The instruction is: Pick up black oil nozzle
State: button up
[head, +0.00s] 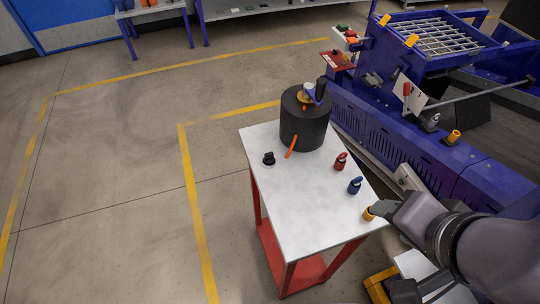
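The black oil nozzle (268,158) is a small black piece on the left side of the white tabletop (300,205), left of a dark drum. My gripper (376,211) is at the right front corner of the table, beside a small yellow nozzle (369,214). It is well apart from the black nozzle, across the tabletop. The fingertips are small and partly hidden by my wrist, so I cannot tell whether they are open or touch the yellow nozzle.
A large dark drum (303,125) with a yellow-and-blue fitting on top stands at the back, an orange stick (291,147) in front of it. A red nozzle (340,162) and a blue nozzle (354,186) stand along the right edge. The front left tabletop is clear. Blue machinery (400,150) lies right.

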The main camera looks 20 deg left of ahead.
aim_at(269, 158)
jog(key=z, duration=1.7)
jog(key=u, duration=2.9)
jog(key=i+j+z, duration=0.25)
jog(key=j, duration=0.45)
jog(key=j+z, duration=0.25)
jog(key=j, duration=0.4)
jog(key=i+j+z, duration=0.1)
jog(key=j+z, duration=0.15)
jog(key=j, duration=0.5)
jog(key=i+j+z, duration=0.2)
jog(key=i, duration=0.15)
jog(key=i+j+z, duration=0.25)
jog(key=i+l, duration=0.05)
jog(key=i, duration=0.05)
